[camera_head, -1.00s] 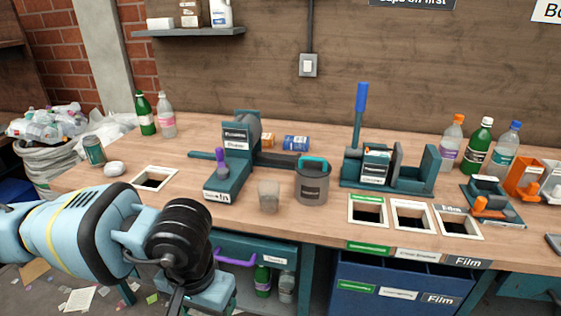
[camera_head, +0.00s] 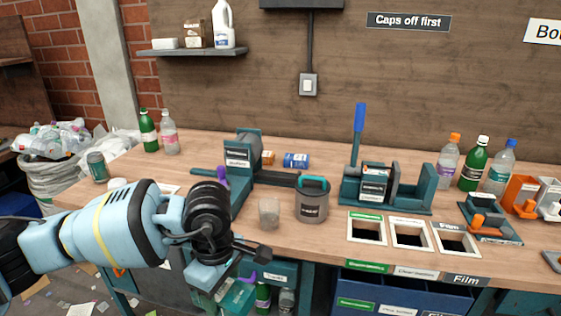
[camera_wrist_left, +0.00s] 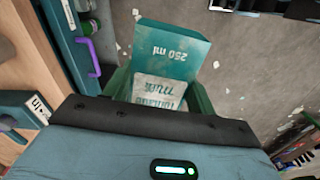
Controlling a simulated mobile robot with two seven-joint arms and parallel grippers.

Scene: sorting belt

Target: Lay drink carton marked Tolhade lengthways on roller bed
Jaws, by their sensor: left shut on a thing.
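My left gripper (camera_head: 222,280) is shut on a teal drink carton (camera_head: 236,296). In the left wrist view, the carton (camera_wrist_left: 172,55) shows "250 ml" and a pale label with upside-down lettering that seems to read Tolhade. The gripper's fingers are on either side of it. In the head view the carton hangs low in front of the bench, largely hidden by my wrist. A teal machine with a grey cylinder (camera_head: 237,158) stands on the bench beyond my arm; I cannot tell whether its partly hidden lower part is the roller bed. My right gripper is not in view.
A grey pot (camera_head: 312,203) and a clear cup (camera_head: 269,213) stand near the bench front. A press with a blue lever (camera_head: 372,190) stands farther right, with framed openings (camera_head: 411,247) before it. A purple-handled drawer (camera_wrist_left: 96,57) is beside the carton.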

